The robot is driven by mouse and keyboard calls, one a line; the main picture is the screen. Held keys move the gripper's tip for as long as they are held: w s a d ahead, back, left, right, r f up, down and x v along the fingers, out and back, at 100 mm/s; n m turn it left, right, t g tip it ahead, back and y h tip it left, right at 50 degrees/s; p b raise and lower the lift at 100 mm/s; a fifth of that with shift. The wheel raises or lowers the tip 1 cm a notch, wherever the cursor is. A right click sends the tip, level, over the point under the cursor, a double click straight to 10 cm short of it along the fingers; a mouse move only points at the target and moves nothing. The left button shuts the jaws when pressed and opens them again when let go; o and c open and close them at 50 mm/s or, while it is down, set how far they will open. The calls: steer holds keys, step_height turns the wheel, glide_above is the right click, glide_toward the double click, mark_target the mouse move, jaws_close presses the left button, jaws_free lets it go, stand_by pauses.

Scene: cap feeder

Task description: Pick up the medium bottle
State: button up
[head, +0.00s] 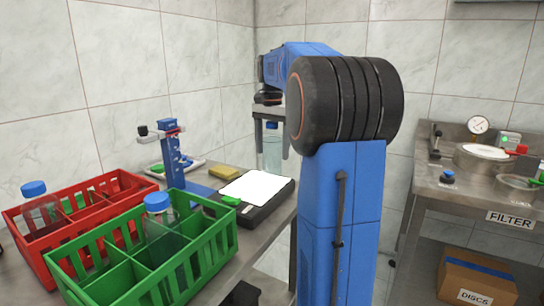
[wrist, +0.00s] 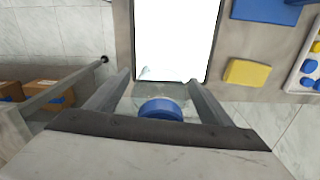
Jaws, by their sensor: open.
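My gripper (head: 271,128) is open at the back of the bench, with its fingers pointing down. A clear bottle with a blue cap (wrist: 161,109) is between the fingers, which are on either side of it in the wrist view. A second clear blue-capped bottle (head: 157,203) stands in the green crate, and a third (head: 35,188) in the red crate. I cannot tell by size which one is the medium bottle.
The green crate (head: 193,262) and red crate (head: 122,180) fill the front left of the bench. A FILTER bench (head: 462,208) is at right.

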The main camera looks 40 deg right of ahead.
steer(key=shift+f, duration=0.25)
steer(key=c, duration=1.6)
steer(key=shift+r, duration=0.15)
